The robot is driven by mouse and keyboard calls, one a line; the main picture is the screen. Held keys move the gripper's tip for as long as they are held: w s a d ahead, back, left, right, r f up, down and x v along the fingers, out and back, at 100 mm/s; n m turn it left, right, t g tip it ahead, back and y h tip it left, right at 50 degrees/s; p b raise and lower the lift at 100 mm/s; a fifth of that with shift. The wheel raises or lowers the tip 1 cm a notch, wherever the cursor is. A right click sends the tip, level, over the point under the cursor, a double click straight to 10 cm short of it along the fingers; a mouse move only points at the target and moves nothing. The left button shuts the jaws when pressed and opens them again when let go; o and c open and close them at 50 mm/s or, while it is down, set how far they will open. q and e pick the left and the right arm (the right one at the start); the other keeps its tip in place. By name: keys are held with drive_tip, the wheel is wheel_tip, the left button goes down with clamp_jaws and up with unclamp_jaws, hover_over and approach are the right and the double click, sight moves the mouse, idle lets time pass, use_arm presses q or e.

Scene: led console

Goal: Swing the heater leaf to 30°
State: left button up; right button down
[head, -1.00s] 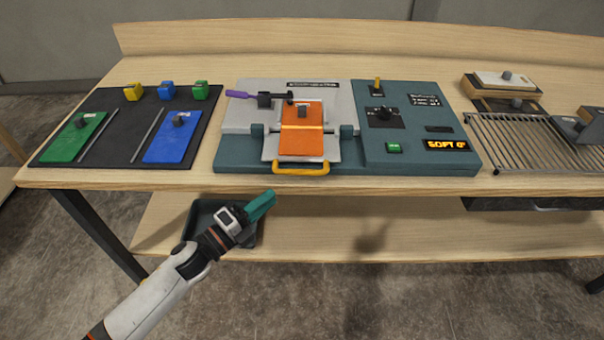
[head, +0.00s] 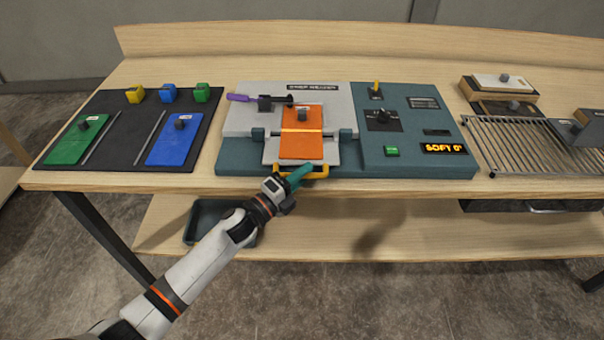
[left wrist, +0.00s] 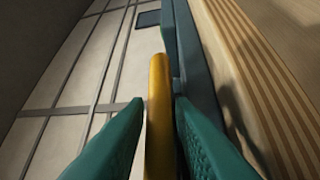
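The heater leaf is the hinged plate with orange panels (head: 302,146) in the middle of the teal console, lying flat. Its yellow handle (head: 318,176) is at the front edge. My left gripper (head: 299,174) is at this handle, partly covering it in the head view. In the left wrist view the handle bar (left wrist: 159,115) runs between the two teal fingers (left wrist: 158,118), which stand apart with narrow gaps beside it. The console display (head: 443,149) reads "SOFT 0°". My right gripper is not in view.
A purple-handled lever (head: 252,98) lies behind the leaf. A black mat (head: 122,137) with green and blue plates is at the left. A wire rack (head: 510,150) is at the right. A dark bin (head: 205,222) sits on the lower shelf under my left arm.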

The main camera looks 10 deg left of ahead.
sight(302, 163)
use_arm(q)
drive_tip(key=shift+c, duration=0.4)
clamp_jaws()
wheel_tip(302, 163, up, 4)
drive_tip(key=n+p, duration=0.1)
drive_tip(key=p, duration=0.5)
drive_tip(key=shift+f+g+y, duration=0.1)
drive_tip(key=shift+g+y, duration=0.2)
drive_tip(key=shift+y, duration=0.1)
drive_tip(key=shift+w+r+p, duration=0.15)
drive_tip(key=shift+r+p, duration=0.2)
drive_tip(key=shift+r, duration=0.2)
drive_tip(key=shift+w+r+p, duration=0.15)
drive_tip(key=shift+r+p, duration=0.2)
drive_tip(key=shift+r, duration=0.2)
drive_tip(key=shift+w+a+r+p, duration=0.1)
drive_tip(key=shift+w+r+p, duration=0.1)
drive_tip(key=shift+r, duration=0.2)
drive_tip(key=shift+w+r+p, duration=0.15)
drive_tip(key=shift+r+p, duration=0.05)
drive_tip(key=shift+r, duration=0.2)
drive_tip(key=shift+o, duration=0.4)
unclamp_jaws()
